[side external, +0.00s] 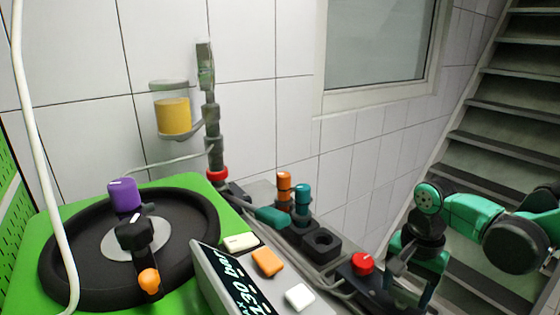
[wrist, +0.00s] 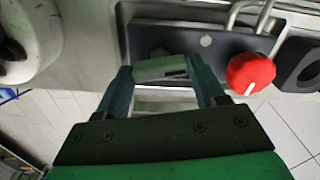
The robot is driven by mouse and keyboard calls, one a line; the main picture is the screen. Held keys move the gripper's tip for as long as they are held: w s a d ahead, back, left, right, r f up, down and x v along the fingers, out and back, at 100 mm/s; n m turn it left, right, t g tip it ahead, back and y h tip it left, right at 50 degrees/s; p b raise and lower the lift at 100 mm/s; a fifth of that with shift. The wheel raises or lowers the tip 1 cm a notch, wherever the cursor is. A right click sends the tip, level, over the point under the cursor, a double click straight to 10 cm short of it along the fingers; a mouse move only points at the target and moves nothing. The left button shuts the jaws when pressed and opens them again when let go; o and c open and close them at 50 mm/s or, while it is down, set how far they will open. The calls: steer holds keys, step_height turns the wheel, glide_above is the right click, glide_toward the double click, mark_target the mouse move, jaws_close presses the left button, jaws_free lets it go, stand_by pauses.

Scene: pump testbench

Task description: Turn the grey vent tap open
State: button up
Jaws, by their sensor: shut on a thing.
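The grey vent tap (wrist: 158,68) shows in the wrist view as a pale grey-green bar on a dark plate (wrist: 205,42). My gripper (wrist: 167,76) has one finger at each end of the bar and is shut on it. The bar lies roughly across the picture. In the side external view my gripper (side external: 400,292) points down at the right end of the bench, and I cannot make out the tap there.
A red knob (wrist: 250,73) sits just right of my gripper in the wrist view; it also shows in the side view (side external: 362,263). A dark ring-shaped socket (side external: 321,242), orange (side external: 284,185) and teal (side external: 302,198) plugs and a display box (side external: 235,280) stand to its left.

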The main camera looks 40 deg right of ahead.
mark_target(406, 291)
steer(key=n, duration=1.1)
steer(key=shift+n, duration=2.1)
steer(key=o, duration=1.3)
steer(key=shift+r, duration=2.75)
